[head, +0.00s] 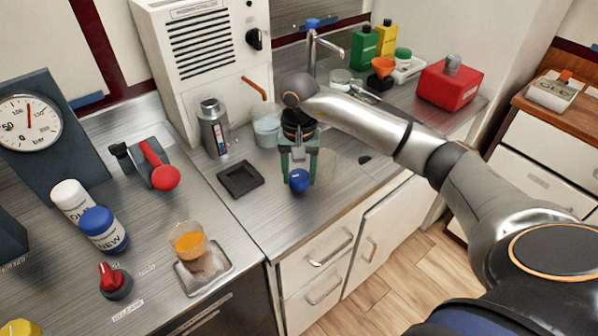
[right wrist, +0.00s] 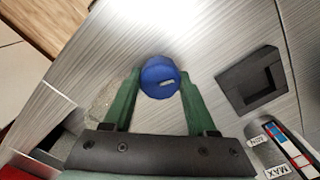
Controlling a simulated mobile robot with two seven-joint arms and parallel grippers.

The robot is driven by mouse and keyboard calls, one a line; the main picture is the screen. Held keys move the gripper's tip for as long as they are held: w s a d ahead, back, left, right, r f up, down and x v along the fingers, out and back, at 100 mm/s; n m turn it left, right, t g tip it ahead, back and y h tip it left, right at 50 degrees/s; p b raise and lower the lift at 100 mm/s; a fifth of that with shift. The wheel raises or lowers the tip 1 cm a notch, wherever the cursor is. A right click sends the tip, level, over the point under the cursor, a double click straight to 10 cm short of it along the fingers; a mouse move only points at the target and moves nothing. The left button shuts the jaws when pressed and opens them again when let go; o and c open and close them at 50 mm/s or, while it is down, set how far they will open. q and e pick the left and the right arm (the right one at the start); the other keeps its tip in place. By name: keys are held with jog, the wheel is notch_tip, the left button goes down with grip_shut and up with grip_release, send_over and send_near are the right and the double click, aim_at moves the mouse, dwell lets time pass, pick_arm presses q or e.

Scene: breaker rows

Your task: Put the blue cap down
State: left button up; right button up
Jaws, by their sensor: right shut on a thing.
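The blue cap (head: 299,180) is between the green fingertips of my right gripper (head: 299,172), near the front edge of the steel counter. In the right wrist view the cap (right wrist: 160,77) sits between the tips of the two green fingers, and my right gripper (right wrist: 158,88) is shut on it. I cannot tell how far it is above the counter. A square black holder (head: 240,179) with a recess lies on the counter to the left of the cap; it also shows in the right wrist view (right wrist: 250,80). My left gripper is not in view.
A grey canister (head: 214,128) and a glass beaker (head: 266,130) stand behind the holder. At left are a blue-topped bottle marked NEW (head: 104,230), a white-topped bottle (head: 72,199), a red lever (head: 160,170) and a glass of orange liquid (head: 191,244). Bare counter surrounds the holder.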

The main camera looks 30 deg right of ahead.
aim_at(299, 175)
jog(key=shift+f, duration=0.25)
jog(key=o, duration=1.3)
jog(key=shift+r, duration=0.1)
jog(key=shift+c, duration=0.2)
jog(key=shift+r, duration=0.1)
notch_tip(299, 175, up, 12)
